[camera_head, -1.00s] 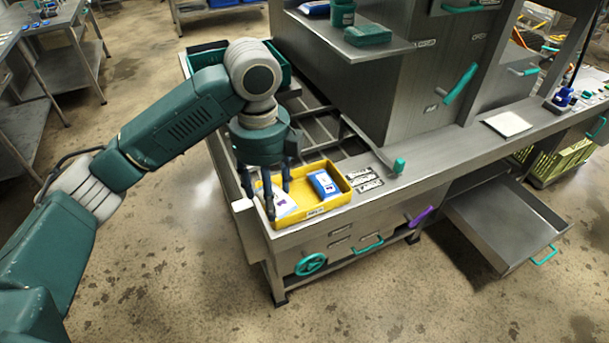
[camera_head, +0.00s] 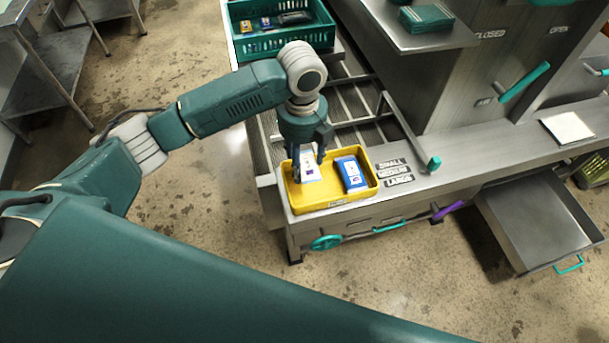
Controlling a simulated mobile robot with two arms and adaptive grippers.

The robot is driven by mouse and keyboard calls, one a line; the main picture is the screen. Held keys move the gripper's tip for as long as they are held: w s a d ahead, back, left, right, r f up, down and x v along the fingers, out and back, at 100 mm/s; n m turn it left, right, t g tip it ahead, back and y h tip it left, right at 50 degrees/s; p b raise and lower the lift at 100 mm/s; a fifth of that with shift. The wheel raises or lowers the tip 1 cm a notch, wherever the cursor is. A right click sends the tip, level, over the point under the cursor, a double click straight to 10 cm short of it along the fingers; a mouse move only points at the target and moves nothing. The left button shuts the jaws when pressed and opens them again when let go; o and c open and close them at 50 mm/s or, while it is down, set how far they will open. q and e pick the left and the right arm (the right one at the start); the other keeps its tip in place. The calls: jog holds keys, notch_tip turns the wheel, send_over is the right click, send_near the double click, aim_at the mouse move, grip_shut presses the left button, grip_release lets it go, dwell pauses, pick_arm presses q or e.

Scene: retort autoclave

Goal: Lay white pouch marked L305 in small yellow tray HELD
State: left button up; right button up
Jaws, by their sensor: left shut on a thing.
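The small yellow tray (camera_head: 325,202) stands on the near end of the steel bench, with a small label on its front wall. My left gripper (camera_head: 308,172) points down over the left half of the tray. It is shut on the white pouch (camera_head: 310,167), which shows between its fingers inside the tray's outline. I cannot read the pouch's marking, nor tell whether it touches the tray floor. A blue pouch (camera_head: 351,173) lies in the right half of the tray. My right gripper is not in view.
Plates marked SMALL, MEDIUM and LARGE (camera_head: 394,172) lie right of the tray. A green lever (camera_head: 433,163) stands beyond them. A green crate (camera_head: 283,40) with several packs sits behind. An open steel drawer (camera_head: 535,225) juts out at right. My own green arm link covers the lower left.

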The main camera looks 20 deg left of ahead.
pick_arm(q)
send_over(303, 187)
notch_tip(303, 187, down, 5)
jog(key=shift+r+p, duration=0.2)
jog(key=shift+p, duration=0.1)
notch_tip(303, 187, down, 4)
jog(key=shift+r+p, duration=0.1)
jog(key=shift+p, duration=0.25)
jog(key=shift+f, duration=0.45)
jog(key=o, duration=1.2)
jog(key=shift+f, duration=0.1)
jog(key=shift+c, duration=0.2)
